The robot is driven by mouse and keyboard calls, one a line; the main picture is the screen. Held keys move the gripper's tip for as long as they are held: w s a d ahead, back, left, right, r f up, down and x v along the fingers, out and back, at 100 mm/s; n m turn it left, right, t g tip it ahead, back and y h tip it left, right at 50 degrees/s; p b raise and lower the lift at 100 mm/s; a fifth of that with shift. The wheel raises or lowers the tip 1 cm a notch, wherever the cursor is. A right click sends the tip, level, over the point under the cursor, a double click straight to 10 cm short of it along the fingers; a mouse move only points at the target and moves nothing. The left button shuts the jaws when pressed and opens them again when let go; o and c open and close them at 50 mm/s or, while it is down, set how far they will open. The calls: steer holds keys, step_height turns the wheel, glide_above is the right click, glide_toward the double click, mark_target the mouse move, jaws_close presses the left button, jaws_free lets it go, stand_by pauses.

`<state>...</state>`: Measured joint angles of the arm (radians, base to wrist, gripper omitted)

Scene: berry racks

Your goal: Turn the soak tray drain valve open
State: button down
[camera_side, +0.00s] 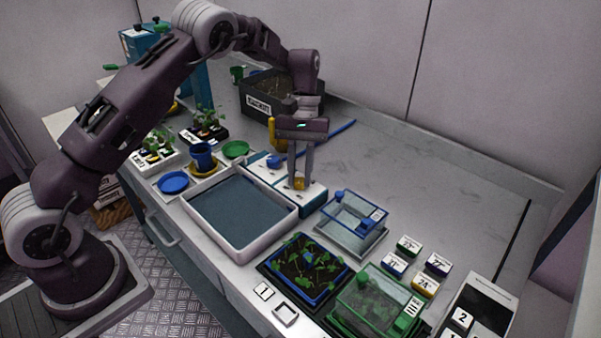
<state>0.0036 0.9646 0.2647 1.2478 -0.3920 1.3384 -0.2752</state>
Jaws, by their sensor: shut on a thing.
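The soak tray (273,237) is a white, shallow rectangular tray with a dark blue-grey inside, near the middle of the bench. A white block with blue parts (316,194) stands along its back right side. A small yellow handle (299,186), which looks like the drain valve, sits on this block. My gripper (300,180) points straight down and is shut on the yellow handle. The fingers partly hide the handle, so its exact angle cannot be told. A blue knob (273,160) is on the block's left part, apart from the fingers.
A clear blue-rimmed box (353,213) stands close to the right of the gripper. Planted trays (303,268) are in front. Pots, a blue dish (173,182) and seedlings are to the left. A dark crate (257,107) is behind. The bench's back right is clear.

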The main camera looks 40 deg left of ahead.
steer(key=shift+n, duration=0.8)
steer(key=shift+h, duration=0.4)
steer(key=c, duration=1.3)
jaws_free()
steer(key=shift+o, duration=0.2)
steer(key=shift+t, duration=0.3)
steer(key=v, duration=0.7)
steer(key=shift+r, duration=0.15)
